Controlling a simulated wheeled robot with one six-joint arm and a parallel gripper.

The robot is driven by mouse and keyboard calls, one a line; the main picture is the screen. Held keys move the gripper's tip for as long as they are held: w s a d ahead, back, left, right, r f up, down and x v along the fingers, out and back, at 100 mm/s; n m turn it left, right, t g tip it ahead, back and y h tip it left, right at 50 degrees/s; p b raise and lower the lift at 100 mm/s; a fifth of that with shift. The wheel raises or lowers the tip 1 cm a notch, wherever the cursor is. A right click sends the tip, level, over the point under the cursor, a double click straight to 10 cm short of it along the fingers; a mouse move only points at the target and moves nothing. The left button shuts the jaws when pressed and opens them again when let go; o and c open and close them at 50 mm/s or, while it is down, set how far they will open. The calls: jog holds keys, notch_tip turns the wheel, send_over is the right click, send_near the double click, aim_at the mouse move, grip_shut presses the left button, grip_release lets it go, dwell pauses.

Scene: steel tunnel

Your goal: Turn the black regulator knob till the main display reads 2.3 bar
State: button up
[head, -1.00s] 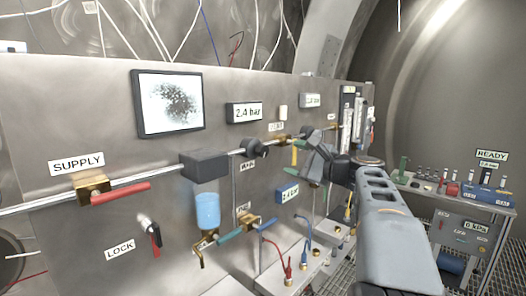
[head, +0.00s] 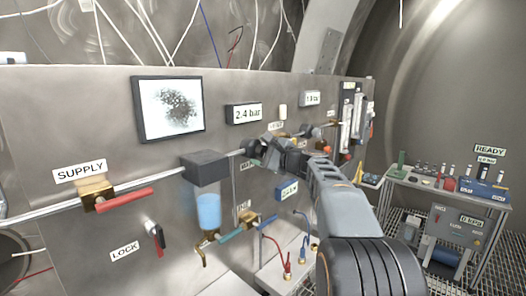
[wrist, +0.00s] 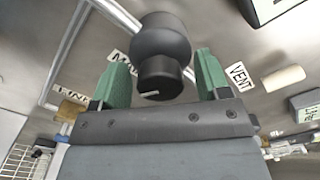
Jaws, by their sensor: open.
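The black regulator knob (wrist: 160,68) shows in the wrist view, with a short white mark on its end face. My gripper (wrist: 161,58) is open, its two green fingers on either side of the knob, with gaps visible on both sides. In the head view my gripper (head: 266,152) is at the panel's pipe and partly hides the knob (head: 249,147). The main display (head: 245,113), above it, reads 2.4 bar. A label beside the knob in the wrist view is partly hidden by a finger.
Left of the knob are a grey box (head: 205,168) on the pipe and a red-handled supply valve (head: 122,200). In the wrist view, a VENT label (wrist: 238,77) lies beside the right finger.

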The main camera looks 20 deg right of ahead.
jog(key=c, duration=0.9)
jog(key=shift+f+n+b, duration=0.2)
jog(key=shift+n+b, duration=0.4)
jog(key=shift+b, duration=0.55)
jog(key=shift+r, duration=0.2)
jog(key=o, duration=0.9)
jog(key=shift+s+d, duration=0.1)
jog(key=shift+s, duration=0.05)
jog(key=shift+s+d+f, duration=0.1)
jog(key=shift+s+d, duration=0.1)
jog(key=shift+s, duration=0.1)
jog(key=b+v, duration=0.3)
jog(key=v, duration=1)
